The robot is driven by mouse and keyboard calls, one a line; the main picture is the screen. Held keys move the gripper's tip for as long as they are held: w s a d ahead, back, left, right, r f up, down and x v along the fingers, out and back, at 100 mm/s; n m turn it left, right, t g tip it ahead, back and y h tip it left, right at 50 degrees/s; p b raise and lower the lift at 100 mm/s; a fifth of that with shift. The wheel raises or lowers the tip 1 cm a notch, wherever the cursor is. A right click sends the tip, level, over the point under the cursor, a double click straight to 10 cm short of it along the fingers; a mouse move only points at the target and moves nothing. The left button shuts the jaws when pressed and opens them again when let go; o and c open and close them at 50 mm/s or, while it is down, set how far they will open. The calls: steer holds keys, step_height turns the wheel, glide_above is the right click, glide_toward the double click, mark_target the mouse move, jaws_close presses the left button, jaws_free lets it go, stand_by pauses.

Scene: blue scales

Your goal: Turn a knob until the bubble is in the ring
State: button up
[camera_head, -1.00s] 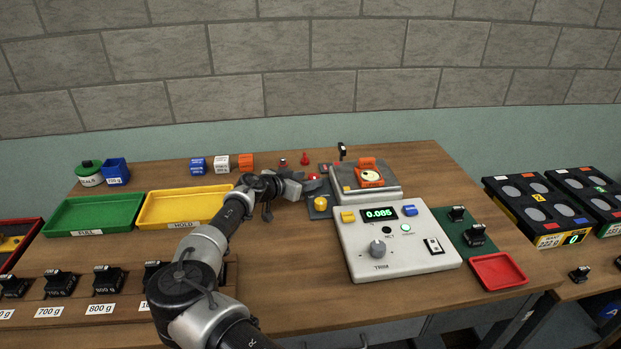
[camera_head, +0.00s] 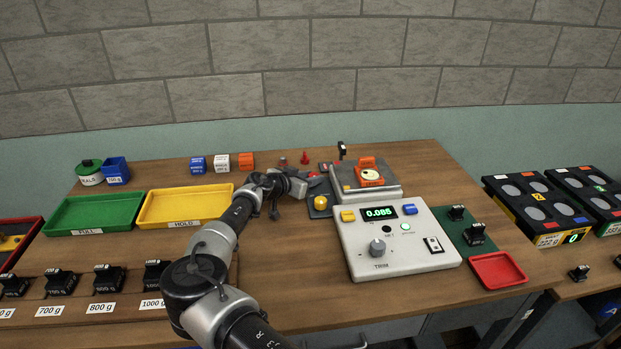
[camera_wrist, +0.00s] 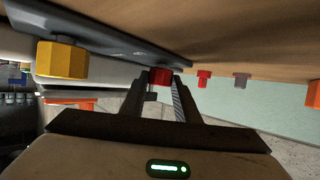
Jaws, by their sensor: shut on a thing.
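My gripper (camera_head: 306,184) is at the left of the scale, low over the table. In the wrist view its two fingers (camera_wrist: 163,84) are shut on a red knob (camera_wrist: 160,76) on the dark plate (camera_wrist: 110,42). In the head view that knob is mostly hidden by my gripper. A yellow knob (camera_head: 320,202) stands on the near part of the plate and also shows in the wrist view (camera_wrist: 62,60). The orange level with a pale round vial (camera_head: 370,175) sits on the grey scale (camera_head: 392,191). The bubble and ring are too small to make out.
The control box (camera_head: 400,245) with a green-lit display and a grey dial stands in front of the scale. The yellow tray (camera_head: 165,217) is at left, empty. Bare table lies before my arm.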

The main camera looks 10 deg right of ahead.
steer(key=n+t+y, duration=0.1)
steer(key=n+y+p, duration=0.1)
steer(key=d+n+t+y+p, duration=0.1)
steer(key=n+y, duration=0.1)
steer(key=shift+s+r+t, duration=0.2)
steer(key=shift+s+t, duration=0.05)
steer(key=shift+t, duration=0.05)
steer(key=shift+f+n+t+y+p, duration=0.1)
steer(key=shift+n+t+y+p, duration=0.5)
steer(key=shift+n+y, duration=0.75)
steer(key=shift+y, duration=0.25)
steer(key=o, duration=1)
steer(key=shift+o, duration=0.2)
steer(key=v, duration=1.7)
